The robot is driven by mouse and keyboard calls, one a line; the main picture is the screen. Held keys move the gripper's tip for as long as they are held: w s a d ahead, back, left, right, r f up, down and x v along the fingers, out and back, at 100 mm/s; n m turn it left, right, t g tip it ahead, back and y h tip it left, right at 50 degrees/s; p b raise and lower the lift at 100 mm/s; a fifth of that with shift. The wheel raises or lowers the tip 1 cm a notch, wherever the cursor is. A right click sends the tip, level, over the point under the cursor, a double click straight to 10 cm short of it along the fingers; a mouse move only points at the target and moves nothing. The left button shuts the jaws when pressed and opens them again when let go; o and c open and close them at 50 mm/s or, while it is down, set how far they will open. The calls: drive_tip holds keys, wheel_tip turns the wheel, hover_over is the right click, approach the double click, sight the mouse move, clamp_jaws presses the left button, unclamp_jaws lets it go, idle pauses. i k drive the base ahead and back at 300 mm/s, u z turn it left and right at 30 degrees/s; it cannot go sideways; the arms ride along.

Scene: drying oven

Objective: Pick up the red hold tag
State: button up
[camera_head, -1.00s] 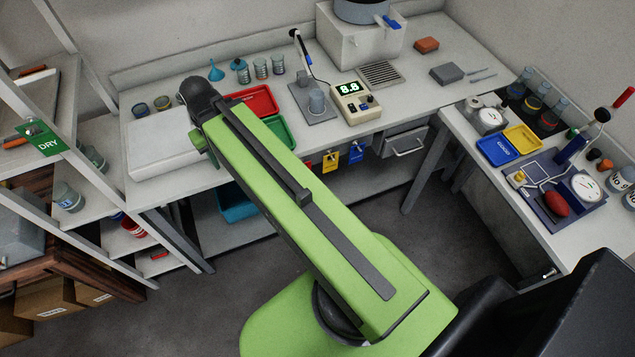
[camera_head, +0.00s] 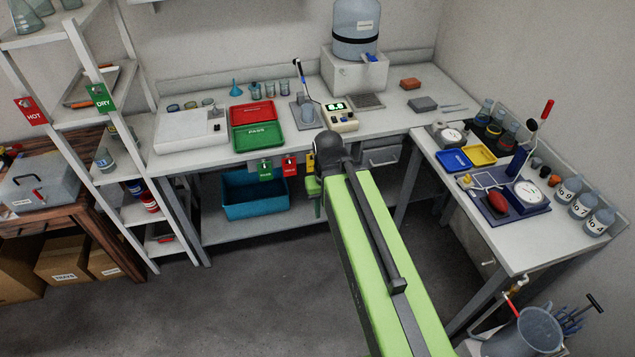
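A red tag (camera_head: 290,165) hangs below the front edge of the back bench, beneath the green PASS tray (camera_head: 257,136). Its pale lettering is too small to read for certain. A green tag (camera_head: 265,170) hangs just left of it. An orange-yellow tag (camera_head: 309,160) hangs just right, partly hidden by my arm. My green arm reaches from the bottom of the picture towards the bench, its dark joint ending a little right of the red tag. My gripper's fingers are hidden behind the arm, so I cannot see their state.
A red tray (camera_head: 253,113) stands behind the green tray. A teal bin (camera_head: 254,195) sits on the shelf below the tags. A white shelving unit with a red HOT sign (camera_head: 32,110) and a green DRY sign (camera_head: 101,97) stands left. The floor before the bench is clear.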

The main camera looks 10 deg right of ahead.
sight(288, 169)
drive_tip(key=z, duration=0.05)
drive_tip(key=k, duration=0.95)
drive_tip(key=u, duration=0.15)
drive_tip(key=i, duration=0.95)
drive_tip(key=u, duration=1.85)
drive_tip(key=i, duration=1.8)
drive_tip(key=z, duration=0.1)
